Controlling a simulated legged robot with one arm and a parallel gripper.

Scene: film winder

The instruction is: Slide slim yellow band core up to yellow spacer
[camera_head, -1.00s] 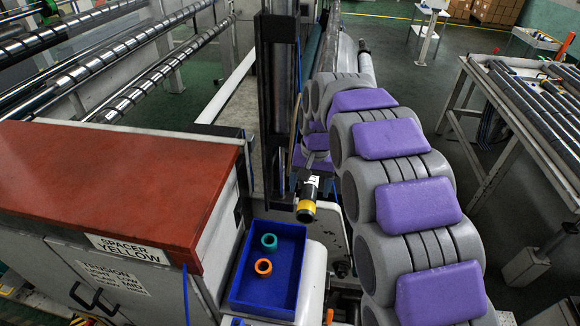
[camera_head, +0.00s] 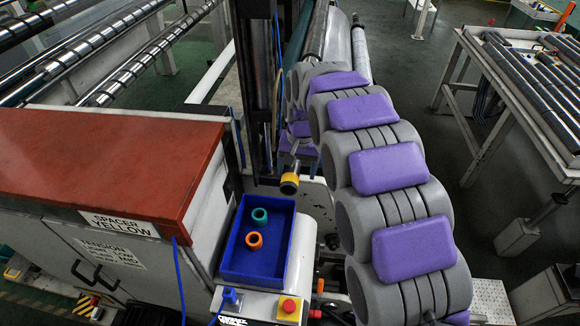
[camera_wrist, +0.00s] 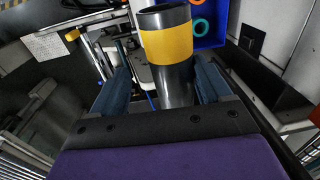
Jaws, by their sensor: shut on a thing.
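The slim core (camera_wrist: 166,45) is a dark grey tube with a broad yellow band near its open end. In the wrist view it stands between the two blue fingers of my gripper (camera_wrist: 165,88), which is shut on it. In the head view the core's yellow-banded end (camera_head: 290,183) shows above the back edge of the blue tray, and most of its body is hidden. A small yellow piece (camera_wrist: 72,34) shows at the upper left of the wrist view; I cannot tell whether it is the yellow spacer.
The blue tray (camera_head: 228,264) holds a teal ring (camera_head: 260,215) and an orange ring (camera_head: 254,240). A red-topped cabinet (camera_head: 100,165) bears a sign reading "SPACER YELLOW" (camera_head: 118,224). A dark upright post (camera_head: 257,90) stands behind the tray. A roller table (camera_head: 515,85) is at right.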

